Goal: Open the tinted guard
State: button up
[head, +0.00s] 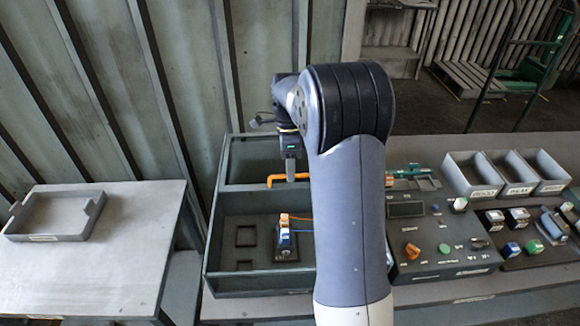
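The grey-green housing (215,240) stands on the bench in the middle, an open-topped box with a cross bar between its back and front parts. An orange bar handle (275,181) lies across it near that cross bar. I cannot clearly make out a tinted guard panel; my arm hides the right part of the housing. My gripper (291,178) points down at the orange handle, its fingertips at or just before the bar. Whether it touches or grips the handle I cannot tell, and the finger gap does not show.
A block with orange and blue connectors (286,240) sits inside the housing's front part. A control panel (445,240) with knobs stands right of my arm, with grey bins (515,185) behind it. A left table (100,260) holds a shallow tray (55,215). Ribbed wall stands behind.

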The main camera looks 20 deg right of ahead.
notch_tip(320, 180, up, 10)
jog(key=w, duration=0.2)
jog(key=shift+d+r+b, duration=0.25)
jog(key=shift+d+b, duration=0.05)
jog(key=shift+b, duration=0.1)
jog(key=shift+f, duration=0.1)
jog(key=f, duration=0.3)
jog(key=s+f, duration=0.1)
jog(key=f, duration=0.3)
jog(key=s+f+p, duration=0.1)
jog(key=f, duration=0.2)
jog(key=shift+a+f, duration=0.15)
jog(key=shift+a, duration=0.2)
jog(key=shift+s+f, duration=0.1)
jog(key=shift+s, duration=0.15)
jog(key=shift+s+a, duration=0.1)
jog(key=shift+s, duration=0.05)
